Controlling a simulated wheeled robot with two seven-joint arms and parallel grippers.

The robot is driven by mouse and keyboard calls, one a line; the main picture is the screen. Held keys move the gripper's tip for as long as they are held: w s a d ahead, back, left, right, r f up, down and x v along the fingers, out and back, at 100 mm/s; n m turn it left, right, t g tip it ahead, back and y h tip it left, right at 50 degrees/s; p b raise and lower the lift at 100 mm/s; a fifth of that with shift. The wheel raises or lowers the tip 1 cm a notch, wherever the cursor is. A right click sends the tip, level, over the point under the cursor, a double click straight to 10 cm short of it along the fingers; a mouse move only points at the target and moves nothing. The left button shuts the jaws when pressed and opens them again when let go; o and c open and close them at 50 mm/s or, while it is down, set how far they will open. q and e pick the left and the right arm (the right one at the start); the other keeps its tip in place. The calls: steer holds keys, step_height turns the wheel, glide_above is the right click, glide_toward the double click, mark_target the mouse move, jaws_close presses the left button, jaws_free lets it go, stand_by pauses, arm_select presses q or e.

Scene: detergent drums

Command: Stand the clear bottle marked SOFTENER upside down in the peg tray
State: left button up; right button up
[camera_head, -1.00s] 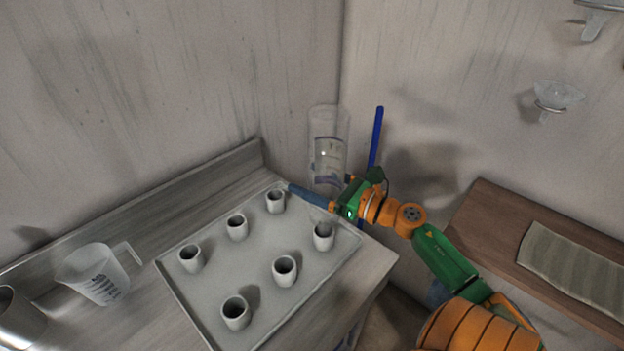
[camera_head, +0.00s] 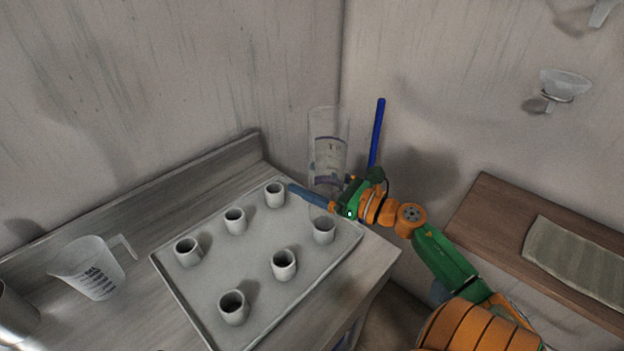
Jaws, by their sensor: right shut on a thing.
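The clear bottle (camera_head: 326,128) is upside down, its wide base up and its narrow end down. It bears a pale label with a purple band; the lettering is too small to read. The bottle's lower end overlaps the top of the far-right peg (camera_head: 324,232) of the grey peg tray (camera_head: 250,258). I cannot tell whether it touches or surrounds that peg. The other pegs are bare. My left gripper is not in view.
A clear measuring jug (camera_head: 92,268) stands left of the tray, with a shiny metal object at the left edge. Walls rise close behind the bottle. A wooden shelf (camera_head: 484,215) with a folded cloth (camera_head: 580,262) is at right. A small wall-mounted bowl (camera_head: 565,84) hangs above.

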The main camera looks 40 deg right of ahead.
steer(key=shift+f, duration=0.35)
steer(key=o, duration=1)
